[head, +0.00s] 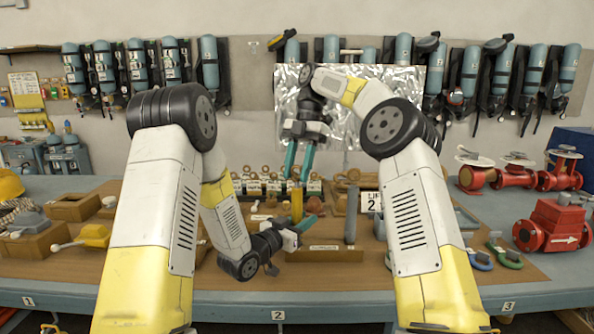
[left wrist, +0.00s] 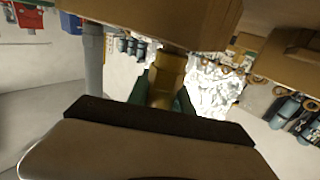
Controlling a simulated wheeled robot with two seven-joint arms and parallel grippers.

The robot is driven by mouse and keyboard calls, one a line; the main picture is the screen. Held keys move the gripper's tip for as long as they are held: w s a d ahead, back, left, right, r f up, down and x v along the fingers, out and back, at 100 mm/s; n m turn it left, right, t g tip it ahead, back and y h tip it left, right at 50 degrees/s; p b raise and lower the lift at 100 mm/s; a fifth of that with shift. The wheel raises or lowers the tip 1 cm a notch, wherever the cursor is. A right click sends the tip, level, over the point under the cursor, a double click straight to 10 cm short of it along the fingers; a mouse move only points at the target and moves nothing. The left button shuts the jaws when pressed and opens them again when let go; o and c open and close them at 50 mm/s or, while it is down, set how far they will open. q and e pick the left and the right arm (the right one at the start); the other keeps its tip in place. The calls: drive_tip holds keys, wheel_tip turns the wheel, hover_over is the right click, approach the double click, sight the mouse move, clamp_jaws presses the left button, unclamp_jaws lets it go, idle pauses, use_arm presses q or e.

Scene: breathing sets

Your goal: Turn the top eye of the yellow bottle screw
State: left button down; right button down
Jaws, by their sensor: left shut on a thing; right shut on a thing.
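The yellow bottle screw (head: 297,204) stands upright at the middle of the work table. My left gripper (head: 304,224) reaches in low from the front and is shut on its yellow body; the left wrist view shows the yellow body (left wrist: 170,72) between its green fingers. My right gripper (head: 298,176) points down from above, its teal fingers shut at the screw's top end. The top eye is hidden between those fingers, so its angle cannot be told.
A grey post (head: 351,215) and a number sign (head: 372,201) stand just right of the screw. A labelled wooden block (head: 325,253) lies in front. Several small ringed items (head: 262,184) line up behind. Red valves (head: 553,226) stand at the right, a yellow-handled tool (head: 92,237) at the left.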

drive_tip(key=shift+d+f+n, duration=0.1)
drive_tip(key=shift+f+n, duration=0.1)
drive_tip(key=shift+n, duration=0.3)
drive_tip(key=c, duration=1.1)
unclamp_jaws()
drive_tip(key=shift+w, duration=0.1)
drive_tip(key=shift+o, duration=0.9)
drive_tip(key=shift+r, duration=0.15)
